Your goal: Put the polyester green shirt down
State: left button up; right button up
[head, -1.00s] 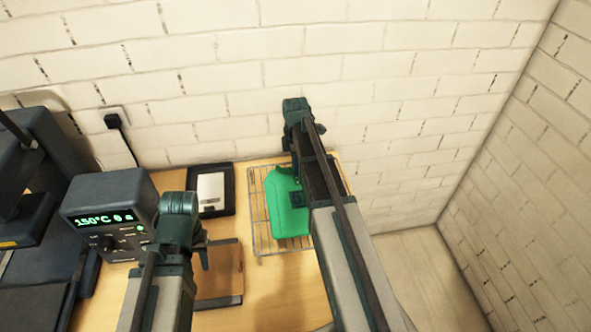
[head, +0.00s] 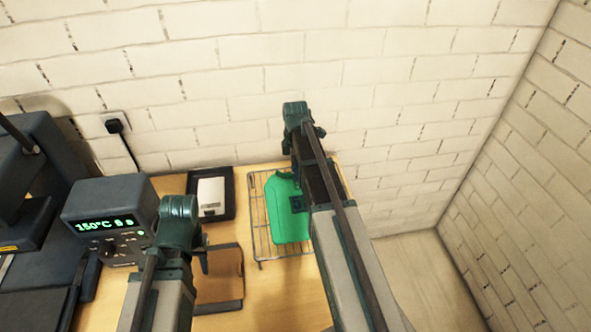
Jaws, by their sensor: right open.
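The green shirt (head: 288,222) lies on the wire rack (head: 257,236) at the right end of the table and looks flat. Its right part is hidden behind my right arm. My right gripper (head: 297,204) is open, at the right part of the shirt, and its fingertips are partly hidden by the arm. I cannot tell whether it touches the cloth. My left gripper (head: 204,262) is over the table, left of the rack and beside a brown pad; its fingers are too hidden to tell open from shut.
The heat press control box (head: 112,215) reads 150°C and stands at the left. A black tray (head: 211,194) with a pale card lies behind my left arm. Brick walls close the back and right.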

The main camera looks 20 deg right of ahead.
notch_tip(320, 180, up, 12)
jog(key=p, duration=1.1)
jog(key=s+a+m+h, duration=0.1)
jog(key=s+a+m, duration=1)
jog(key=s+a, duration=1)
jog(key=a, duration=0.4)
jog(key=shift+f, duration=0.15)
jog(key=shift+f, duration=0.1)
notch_tip(320, 180, down, 4)
jog(key=b, duration=0.4)
jog(key=shift+f+b, duration=0.2)
jog(key=shift+b, duration=0.1)
